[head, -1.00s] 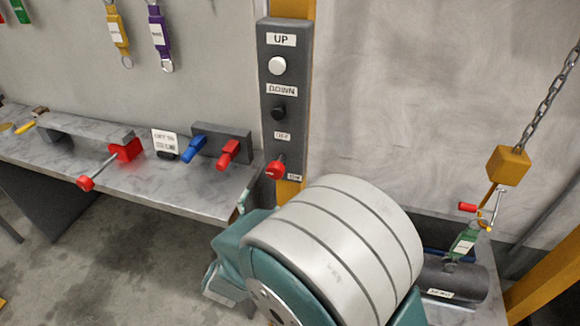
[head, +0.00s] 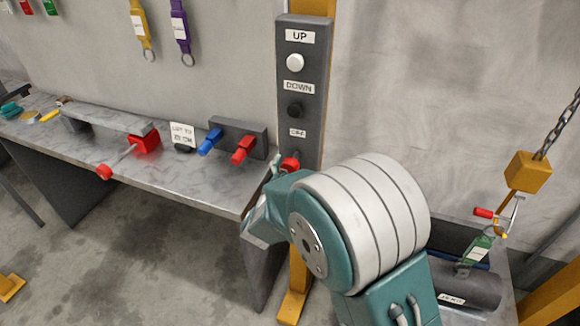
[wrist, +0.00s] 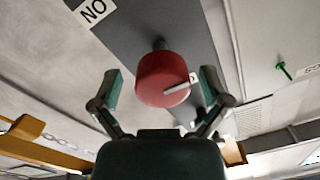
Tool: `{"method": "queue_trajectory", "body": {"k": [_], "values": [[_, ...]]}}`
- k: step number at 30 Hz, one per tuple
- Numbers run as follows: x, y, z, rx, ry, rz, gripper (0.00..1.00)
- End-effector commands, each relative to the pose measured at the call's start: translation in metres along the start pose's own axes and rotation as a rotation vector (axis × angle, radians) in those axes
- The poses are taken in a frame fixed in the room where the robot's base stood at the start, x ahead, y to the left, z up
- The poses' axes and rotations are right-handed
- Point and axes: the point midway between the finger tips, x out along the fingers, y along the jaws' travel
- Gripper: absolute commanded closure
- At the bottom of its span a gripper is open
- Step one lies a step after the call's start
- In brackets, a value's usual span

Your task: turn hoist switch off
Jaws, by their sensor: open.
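The hoist control panel (head: 319,85) is a dark grey upright box on a yellow post, with UP, DOWN and OFF labels. Its red rotary switch (head: 290,163) sits below the OFF label (head: 298,132), partly hidden by my arm. In the wrist view the red switch (wrist: 162,78) shows large, with a white pointer line toward the right. The ON label (wrist: 93,11) shows upside down at upper left. My gripper (wrist: 160,86) is open, with one finger on each side of the switch. Gaps show between the fingers and the switch; I cannot tell the depth.
A white button (head: 295,62) and a black button (head: 295,110) sit above the switch. The workbench (head: 195,182) at left bears blue (head: 210,141) and red (head: 243,150) handles. A chain with a yellow block (head: 527,172) hangs at right over a dark cylinder (head: 478,290).

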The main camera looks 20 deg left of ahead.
Motion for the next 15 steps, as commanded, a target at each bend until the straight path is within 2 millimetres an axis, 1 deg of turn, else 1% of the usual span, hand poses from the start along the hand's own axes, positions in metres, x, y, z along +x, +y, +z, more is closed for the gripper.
{"method": "queue_trajectory", "body": {"k": [1,2,3,5,6,7,8,15], "values": [[-0.0002,-0.0005,0.0005,-0.001,0.0,0.0,0.04],[-0.0002,-0.0007,0.0007,-0.001,0.0,0.0,0.08],[-0.0003,-0.0009,0.0009,-0.001,0.0,-0.001,0.26],[-0.0003,-0.0012,0.0011,-0.001,0.0,-0.001,0.53],[-0.0003,-0.0012,0.0012,-0.001,0.0,0.0,0.71],[-0.0003,-0.0013,0.0012,-0.001,0.0,-0.001,0.84],[-0.0002,-0.0013,0.0012,-0.001,0.0,-0.001,0.87],[-0.0001,-0.0014,0.0011,-0.006,0.0,-0.001,0.86]]}}
